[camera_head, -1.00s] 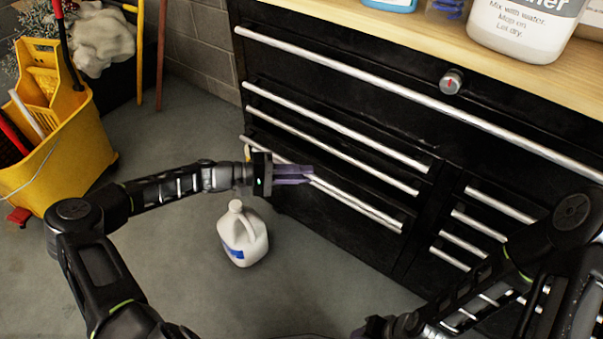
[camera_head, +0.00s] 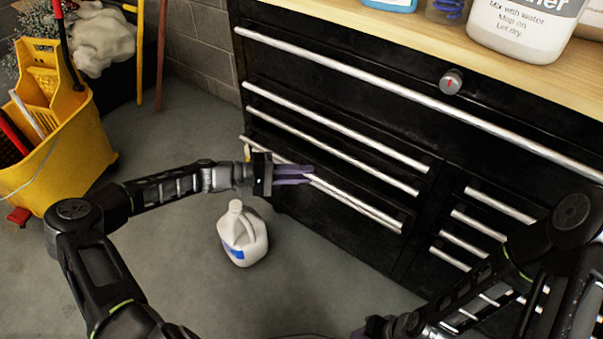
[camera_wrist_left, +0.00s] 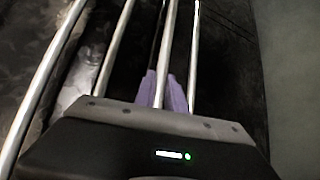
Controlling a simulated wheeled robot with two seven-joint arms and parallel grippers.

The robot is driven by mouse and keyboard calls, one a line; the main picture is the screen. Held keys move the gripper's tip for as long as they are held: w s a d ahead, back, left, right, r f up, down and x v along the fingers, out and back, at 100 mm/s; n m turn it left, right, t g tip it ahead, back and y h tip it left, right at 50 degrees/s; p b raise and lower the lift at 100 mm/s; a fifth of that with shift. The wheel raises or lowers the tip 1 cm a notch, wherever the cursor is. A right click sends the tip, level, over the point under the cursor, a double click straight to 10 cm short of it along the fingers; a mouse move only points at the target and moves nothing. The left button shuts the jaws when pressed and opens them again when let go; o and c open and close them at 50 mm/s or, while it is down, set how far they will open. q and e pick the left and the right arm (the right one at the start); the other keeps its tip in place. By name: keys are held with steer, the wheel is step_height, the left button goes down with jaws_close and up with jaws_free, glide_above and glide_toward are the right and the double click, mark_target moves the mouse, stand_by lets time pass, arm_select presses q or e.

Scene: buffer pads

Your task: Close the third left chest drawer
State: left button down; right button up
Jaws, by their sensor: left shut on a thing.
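The black tool chest (camera_head: 390,240) fills the right side of the head view, with stacked silver bar handles on its left part. My left gripper (camera_head: 305,174) is at the third left drawer's handle (camera_head: 350,198), near its left end. In the left wrist view the purple fingers (camera_wrist_left: 163,90) lie on both sides of a silver bar (camera_wrist_left: 166,60) and are shut on it. A second bar runs close beside it. How far the drawer stands out is hard to tell. My right gripper (camera_head: 372,328) is at the bottom edge, partly cut off and away from the chest.
A white jug (camera_head: 243,232) stands on the floor just below my left gripper. A yellow mop bucket (camera_head: 65,140) stands at the left. Bottles stand on the wooden chest top (camera_head: 420,28).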

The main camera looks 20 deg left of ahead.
mark_target(311, 164)
arm_select(q)
steer(key=w, duration=0.1)
steer(key=w+d+b, duration=0.1)
steer(key=w+b, duration=0.1)
steer(key=w, duration=0.1)
steer(key=shift+w+d, duration=0.1)
steer(key=shift+d, duration=0.2)
steer(key=c, duration=1.4)
jaws_free()
steer(key=shift+d, duration=0.1)
steer(key=p+v, duration=0.1)
steer(key=v, duration=0.6)
steer(key=shift+a, duration=0.4)
